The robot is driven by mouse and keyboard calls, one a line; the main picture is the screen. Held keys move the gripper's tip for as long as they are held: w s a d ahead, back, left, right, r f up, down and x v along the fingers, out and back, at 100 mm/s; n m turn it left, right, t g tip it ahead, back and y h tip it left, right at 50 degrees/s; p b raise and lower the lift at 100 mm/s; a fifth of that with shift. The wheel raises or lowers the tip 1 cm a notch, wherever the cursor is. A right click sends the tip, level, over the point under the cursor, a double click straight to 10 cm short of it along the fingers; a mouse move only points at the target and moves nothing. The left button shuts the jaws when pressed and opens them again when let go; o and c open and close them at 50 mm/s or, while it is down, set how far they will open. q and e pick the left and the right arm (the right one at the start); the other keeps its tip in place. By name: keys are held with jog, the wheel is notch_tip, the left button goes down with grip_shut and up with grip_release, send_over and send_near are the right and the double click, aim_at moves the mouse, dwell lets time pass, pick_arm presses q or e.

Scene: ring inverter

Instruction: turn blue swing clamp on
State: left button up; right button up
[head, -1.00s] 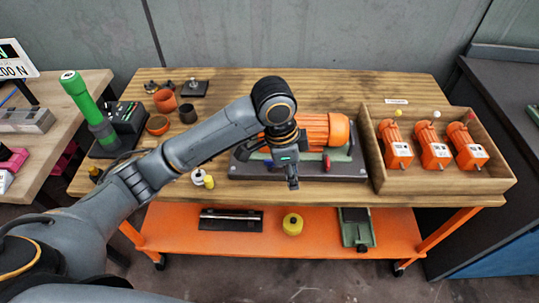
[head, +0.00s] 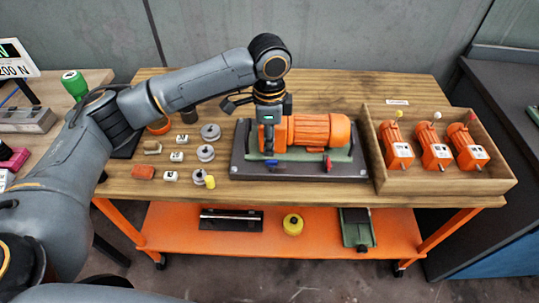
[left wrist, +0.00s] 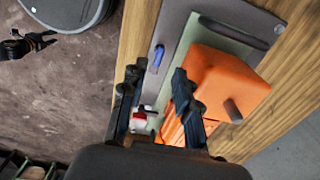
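The blue swing clamp (head: 271,163) is a small blue handle at the front left of the dark base plate (head: 240,170). It also shows in the left wrist view (left wrist: 158,56), near the fingertips. An orange motor (head: 318,131) sits on the plate's green bed, and a red clamp handle (head: 328,163) stands at the front right. My left gripper (head: 268,146) points down over the plate's left end, just behind the blue clamp. Its fingers (left wrist: 160,73) are apart with nothing visible between the tips. A dark gripper shape, seemingly my right gripper (left wrist: 28,45), shows at the left wrist view's edge.
A wooden tray (head: 378,172) with several small orange motors stands at the right of the table. Weights and small blocks (head: 206,153) lie left of the plate. The table front edge (head: 300,201) is close, with an orange shelf (head: 270,235) below.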

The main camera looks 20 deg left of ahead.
aim_at(269, 160)
pick_arm(q)
notch_tip(269, 160, down, 6)
jog(key=shift+f, duration=0.15)
jog(key=shift+c, duration=0.2)
grip_shut()
